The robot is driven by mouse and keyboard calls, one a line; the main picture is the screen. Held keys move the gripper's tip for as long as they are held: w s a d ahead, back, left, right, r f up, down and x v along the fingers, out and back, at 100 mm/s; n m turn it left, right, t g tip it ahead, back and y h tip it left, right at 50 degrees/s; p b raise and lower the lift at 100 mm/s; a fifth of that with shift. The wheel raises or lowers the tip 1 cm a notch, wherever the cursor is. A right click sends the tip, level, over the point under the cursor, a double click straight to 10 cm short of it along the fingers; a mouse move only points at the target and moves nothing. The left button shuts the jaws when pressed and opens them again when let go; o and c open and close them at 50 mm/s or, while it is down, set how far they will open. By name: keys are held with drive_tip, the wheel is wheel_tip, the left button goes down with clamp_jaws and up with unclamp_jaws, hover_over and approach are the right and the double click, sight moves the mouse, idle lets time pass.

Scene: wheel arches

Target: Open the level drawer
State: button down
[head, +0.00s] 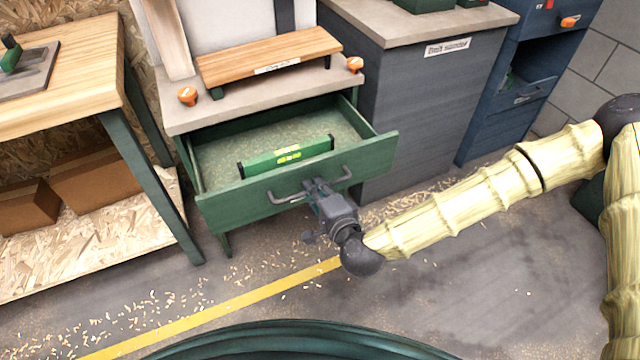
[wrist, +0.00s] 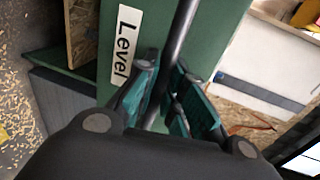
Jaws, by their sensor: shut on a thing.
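The green level drawer (head: 330,170) is pulled out from its bench and its inside shows in the head view. A green spirit level (head: 287,156) lies in it, towards the front. My gripper (head: 318,187) is at the drawer front, shut on the dark bar handle (head: 285,198). In the wrist view the handle (wrist: 182,40) runs between the two fingers of my gripper (wrist: 168,100). A white label (wrist: 125,47) reading "Level" is on the drawer front (wrist: 210,35) beside it.
A wooden workbench (head: 75,75) with cardboard boxes beneath stands at the left. A grey cabinet (head: 420,110) and a blue drawer unit (head: 510,100) stand at the right. The floor in front is open, with wood shavings and a yellow line (head: 220,312).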

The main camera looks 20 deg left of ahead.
drive_tip(key=c, duration=1.5)
unclamp_jaws()
drive_tip(key=v, duration=0.7)
drive_tip(key=shift+s+d, duration=0.2)
